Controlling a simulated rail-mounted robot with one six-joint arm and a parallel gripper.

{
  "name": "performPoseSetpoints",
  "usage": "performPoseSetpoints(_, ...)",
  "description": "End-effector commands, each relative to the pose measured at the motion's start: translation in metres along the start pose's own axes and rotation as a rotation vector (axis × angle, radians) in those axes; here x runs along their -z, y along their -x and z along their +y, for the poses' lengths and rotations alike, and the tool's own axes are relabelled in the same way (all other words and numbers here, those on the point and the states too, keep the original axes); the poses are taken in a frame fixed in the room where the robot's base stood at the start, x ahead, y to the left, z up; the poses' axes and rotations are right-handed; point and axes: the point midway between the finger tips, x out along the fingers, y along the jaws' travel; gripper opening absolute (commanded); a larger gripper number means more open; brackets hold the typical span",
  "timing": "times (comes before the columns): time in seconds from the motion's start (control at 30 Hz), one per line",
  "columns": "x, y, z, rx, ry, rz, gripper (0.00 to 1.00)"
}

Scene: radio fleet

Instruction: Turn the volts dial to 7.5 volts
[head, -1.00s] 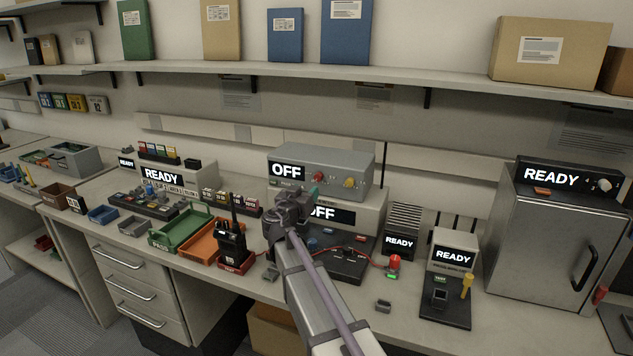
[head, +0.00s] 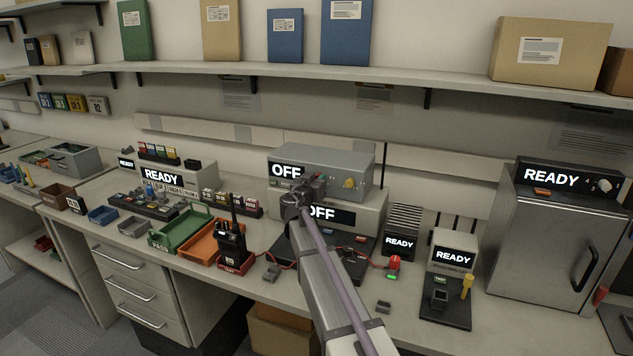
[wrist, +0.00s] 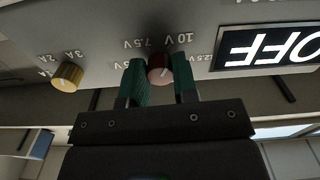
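The volts dial (wrist: 159,74) is a small red knob on the power supply's front, shown upside down in the wrist view. Labels around it read 7.5 V and 10 V, with others partly covered. I cannot make out where its pointer sits. My gripper (wrist: 160,66) is open, with one green finger on each side of the dial; firm contact is not visible. In the head view my gripper (head: 304,194) is in front of the grey power supply (head: 335,158), which reads OFF, and hides the dial.
A yellow amps dial (wrist: 67,77) is beside the volts dial; it also shows in the head view (head: 349,183). Below the supply stands a second unit (head: 372,209) reading OFF. A black radio (head: 231,242) stands left of my arm. A red lamp (head: 394,262) is to the right.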

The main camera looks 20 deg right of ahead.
Motion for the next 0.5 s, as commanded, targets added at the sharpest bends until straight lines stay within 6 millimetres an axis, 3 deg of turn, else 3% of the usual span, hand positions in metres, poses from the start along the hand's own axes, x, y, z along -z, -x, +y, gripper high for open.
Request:
performPoseSetpoints(0.23, 0.0000, 0.0001, 0.0000, 0.000, 0.000, 0.000, 0.03)
performPoseSetpoints(0.5, 0.0000, 0.0002, 0.0001, 0.000, 0.023, 0.000, 0.03)
